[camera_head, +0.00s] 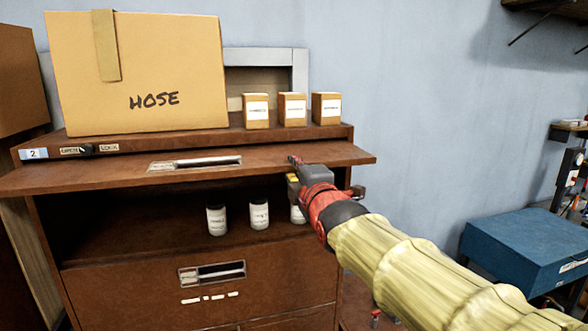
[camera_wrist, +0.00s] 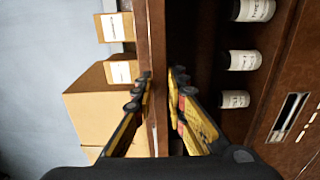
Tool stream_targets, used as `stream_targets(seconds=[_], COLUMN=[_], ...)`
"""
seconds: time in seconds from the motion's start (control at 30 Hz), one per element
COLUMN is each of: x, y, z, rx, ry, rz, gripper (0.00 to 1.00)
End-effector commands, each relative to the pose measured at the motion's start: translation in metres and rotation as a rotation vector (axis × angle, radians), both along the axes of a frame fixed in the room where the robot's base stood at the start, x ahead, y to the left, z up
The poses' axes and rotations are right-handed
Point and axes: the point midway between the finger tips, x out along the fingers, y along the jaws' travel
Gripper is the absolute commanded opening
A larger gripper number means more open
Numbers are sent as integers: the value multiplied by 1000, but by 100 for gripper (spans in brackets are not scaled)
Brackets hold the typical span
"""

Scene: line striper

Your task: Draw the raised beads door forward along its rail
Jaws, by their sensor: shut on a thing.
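The raised door (camera_head: 110,177) is a brown wooden panel lying level under the cabinet top, its front edge jutting out. It bears a silver label-holder pull (camera_head: 195,163). My gripper (camera_head: 296,165) is at the right part of its front edge. In the wrist view the door (camera_wrist: 156,50) runs as a brown strip between the two fingers of my gripper (camera_wrist: 160,80), which are shut on it, one on each face. The rail is hidden from both views. Several white-labelled jars (camera_head: 259,214) stand in the open compartment below; they also show in the wrist view (camera_wrist: 243,60).
A large HOSE box (camera_head: 140,75) and three small labelled boxes (camera_head: 292,109) stand on the cabinet top. A closed drawer (camera_head: 140,285) lies below the compartment. A blue case (camera_head: 515,245) is at right. A "2" plate (camera_head: 33,154) marks the cabinet's top edge.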

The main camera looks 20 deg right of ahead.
Motion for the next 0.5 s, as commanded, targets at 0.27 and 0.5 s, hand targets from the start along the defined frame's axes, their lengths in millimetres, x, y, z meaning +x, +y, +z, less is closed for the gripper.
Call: stream_targets(seconds=[0.27, 0.5], x=[-11, -27], y=[0, 1], z=[-1, -1], rx=[0, 1], ry=[-1, -1], rz=[0, 0], gripper=[0, 0])
